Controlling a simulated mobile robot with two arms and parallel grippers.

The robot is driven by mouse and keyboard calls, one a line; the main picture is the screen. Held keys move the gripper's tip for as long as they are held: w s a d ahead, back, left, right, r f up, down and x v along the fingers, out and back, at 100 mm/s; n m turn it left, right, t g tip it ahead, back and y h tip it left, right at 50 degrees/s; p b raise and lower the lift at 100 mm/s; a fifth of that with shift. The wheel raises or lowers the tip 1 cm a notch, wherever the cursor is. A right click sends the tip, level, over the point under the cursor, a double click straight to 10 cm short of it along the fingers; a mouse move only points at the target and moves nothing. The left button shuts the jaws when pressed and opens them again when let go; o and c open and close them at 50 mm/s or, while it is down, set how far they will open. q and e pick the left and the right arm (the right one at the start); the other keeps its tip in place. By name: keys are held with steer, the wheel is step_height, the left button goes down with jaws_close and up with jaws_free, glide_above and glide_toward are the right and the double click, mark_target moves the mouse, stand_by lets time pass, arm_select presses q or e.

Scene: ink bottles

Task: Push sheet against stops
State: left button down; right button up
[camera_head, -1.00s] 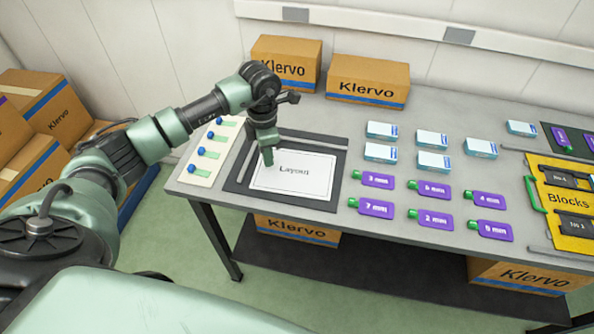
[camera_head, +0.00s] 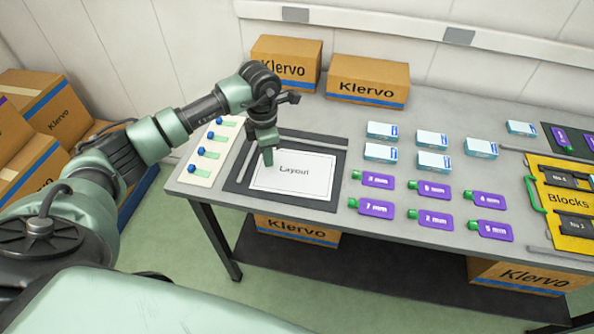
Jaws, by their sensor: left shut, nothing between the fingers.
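The white sheet (camera_head: 300,183) marked "Layout" lies flat on a dark mat (camera_head: 236,187) at the left part of the table. Grey strips, which look like the stops, run along the mat's back edge (camera_head: 315,140) and left side (camera_head: 245,161). My left gripper (camera_head: 268,162) points down at the sheet's upper left part, its fingers shut and empty. The fingertips are at or just above the sheet; I cannot tell whether they touch. The gripper hides part of the sheet's upper left corner. My right gripper is not in view.
Several purple bottles (camera_head: 376,209) with green caps lie right of the mat, with white-blue boxes (camera_head: 381,130) behind them. A card with blue-headed pins (camera_head: 203,160) lies left of the mat. Klervo cartons (camera_head: 367,81) stand at the back. A yellow Blocks tray (camera_head: 562,200) is at right.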

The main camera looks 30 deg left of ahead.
arm_select(q)
steer(key=shift+f+b, duration=0.7)
steer(key=shift+f, duration=0.15)
stand_by(0.6)
steer(key=shift+w+a, duration=0.1)
steer(key=shift+a, duration=0.05)
steer(key=shift+w+a+f+b, duration=0.1)
steer(key=shift+w+a+b, duration=0.6)
steer(key=shift+a+b, duration=0.15)
steer(key=shift+w+a, duration=0.2)
steer(key=shift+a, duration=0.05)
steer(key=shift+w+a+b, duration=0.25)
steer(key=shift+a+b, duration=0.05)
steer(key=shift+b, duration=0.15)
steer(key=shift+w+a+b, duration=0.25)
steer(key=shift+a+b, duration=0.05)
steer(key=shift+a, duration=0.1)
